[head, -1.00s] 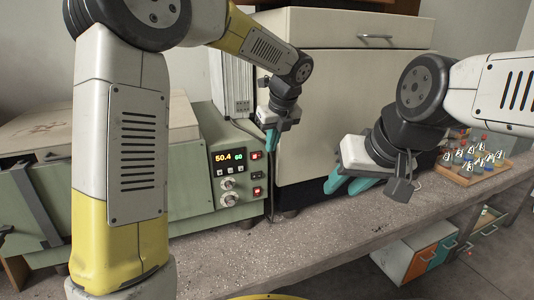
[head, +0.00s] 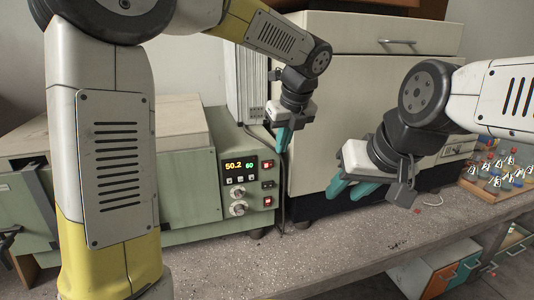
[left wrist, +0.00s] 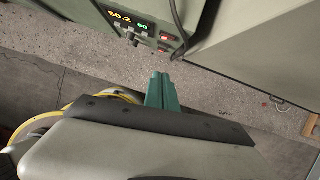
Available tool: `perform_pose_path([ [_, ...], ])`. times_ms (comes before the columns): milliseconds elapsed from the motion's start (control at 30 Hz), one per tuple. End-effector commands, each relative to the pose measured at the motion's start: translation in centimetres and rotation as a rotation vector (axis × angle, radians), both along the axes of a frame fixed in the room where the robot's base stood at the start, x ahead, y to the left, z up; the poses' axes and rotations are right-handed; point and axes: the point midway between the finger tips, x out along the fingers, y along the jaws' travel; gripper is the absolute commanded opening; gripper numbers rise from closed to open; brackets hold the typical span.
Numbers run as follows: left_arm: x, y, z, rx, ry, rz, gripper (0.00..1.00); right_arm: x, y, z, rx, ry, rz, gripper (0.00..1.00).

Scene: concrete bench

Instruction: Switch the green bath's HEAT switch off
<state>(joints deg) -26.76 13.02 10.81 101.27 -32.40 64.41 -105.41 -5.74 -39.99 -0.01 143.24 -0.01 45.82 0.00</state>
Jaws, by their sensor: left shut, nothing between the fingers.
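The green bath (head: 190,188) stands at the left of the bench. Its front panel shows 50.2 and 60 on its display (head: 239,170), with two knobs below. A column of switches runs down the panel's right edge: a red-lit upper switch (head: 268,164), a dark middle one (head: 268,185) and a red-lit lower one (head: 268,201). Their labels are too small to read. My left gripper (head: 282,148) is shut and empty, just right of and above the upper switch, apart from the panel; its fingers also show in the left wrist view (left wrist: 160,77). My right gripper (head: 352,190) is open and empty.
A large cream cabinet (head: 350,110) stands right behind my grippers. A cable hangs between it and the bath. A wooden tray (head: 483,192) of small bottles is at the far right. The front bench top (head: 320,245) is clear.

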Motion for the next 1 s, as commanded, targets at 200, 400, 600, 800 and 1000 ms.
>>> perform_pose_path([
  [200,-0.4,-0.1,0.0,-0.001,0.001,-0.002,0.0,0.0,0.0,0.1,0.0,-0.002,0.0,0.36],
  [400,-0.3,0.0,-0.3,0.0,0.001,-0.002,0.0,0.0,0.0,0.1,0.0,-0.002,0.0,0.36],
  [600,0.5,0.4,-2.7,0.001,0.004,-0.001,0.0,0.0,0.0,0.0,0.0,-0.002,0.0,0.36],
  [800,1.9,1.1,-6.8,0.001,0.005,-0.001,0.0,0.0,0.0,0.0,0.0,-0.002,0.0,0.36],
  [1000,3.9,1.9,-9.5,-0.001,0.001,0.002,0.0,0.0,0.0,0.0,0.0,-0.002,0.0,0.36],
])
